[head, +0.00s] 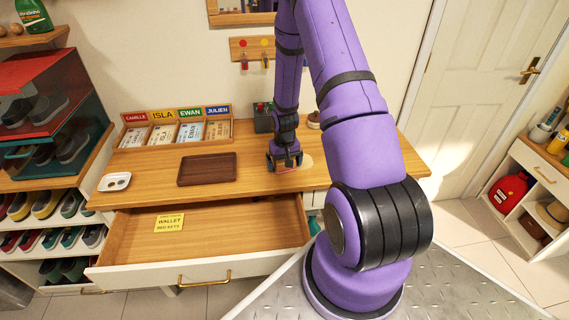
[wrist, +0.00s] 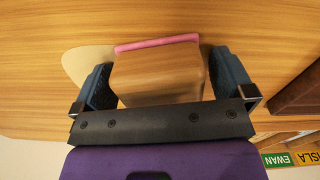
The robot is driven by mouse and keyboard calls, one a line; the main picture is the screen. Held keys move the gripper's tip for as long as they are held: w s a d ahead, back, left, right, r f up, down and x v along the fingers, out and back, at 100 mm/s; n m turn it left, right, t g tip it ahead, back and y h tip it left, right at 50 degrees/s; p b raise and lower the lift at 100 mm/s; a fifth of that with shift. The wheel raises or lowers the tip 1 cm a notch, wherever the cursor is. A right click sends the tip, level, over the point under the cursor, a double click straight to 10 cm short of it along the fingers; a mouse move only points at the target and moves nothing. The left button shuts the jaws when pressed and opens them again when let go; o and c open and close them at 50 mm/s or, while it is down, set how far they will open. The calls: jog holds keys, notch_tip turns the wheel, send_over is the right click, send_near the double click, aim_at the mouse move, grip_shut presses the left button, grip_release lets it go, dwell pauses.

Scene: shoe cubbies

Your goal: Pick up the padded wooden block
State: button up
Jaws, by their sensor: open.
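The padded wooden block (wrist: 158,75) shows in the wrist view as a brown wooden body with a pink pad along its far edge. It sits on the wooden tabletop between the two dark fingers of my gripper (wrist: 163,72). The fingers are open, one on each side of the block. A narrow gap shows by the right finger; whether the left one touches cannot be told. In the head view my gripper (head: 285,161) is low over the table's right part and mostly hides the block.
A dark brown tray (head: 207,169) lies left of my gripper. A pale oval (wrist: 85,62) lies beside the block. A card rack (head: 175,131) and a dark holder (head: 263,118) stand at the back. The drawer (head: 140,240) below is open, with a yellow note (head: 169,222) in it.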

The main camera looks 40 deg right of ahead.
jog(key=c, duration=0.9)
jog(key=shift+r, duration=0.1)
